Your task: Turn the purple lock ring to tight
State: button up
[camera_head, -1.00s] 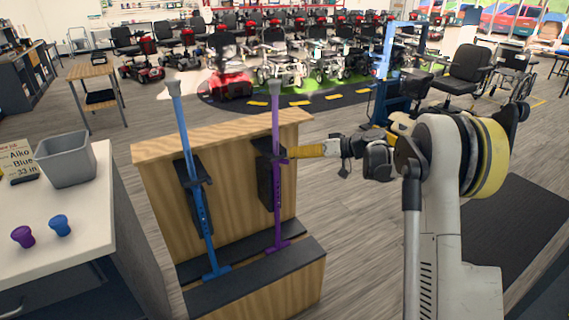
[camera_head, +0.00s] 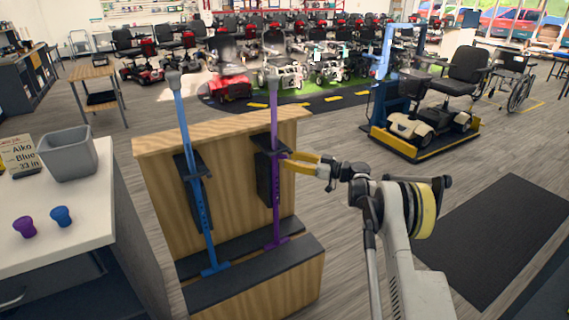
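The purple cane (camera_head: 274,200) stands upright in the wooden stand, its shaft passing a black holder. The fingertips are right beside the purple shaft, from the right. I cannot tell whether they touch it. The blue cane (camera_head: 199,200) stands to the left in the same stand.
The wooden stand (camera_head: 235,145) has a dark base ledge. On the white counter (camera_head: 75,215) at left are a grey bin (camera_head: 67,158), a card (camera_head: 22,155), a purple knob (camera_head: 24,227) and a blue knob (camera_head: 61,216). Floor to the right is clear around a dark mat (camera_head: 500,235).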

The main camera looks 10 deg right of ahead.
aim_at(279, 156)
jog(key=shift+x, duration=1.3)
grip_shut()
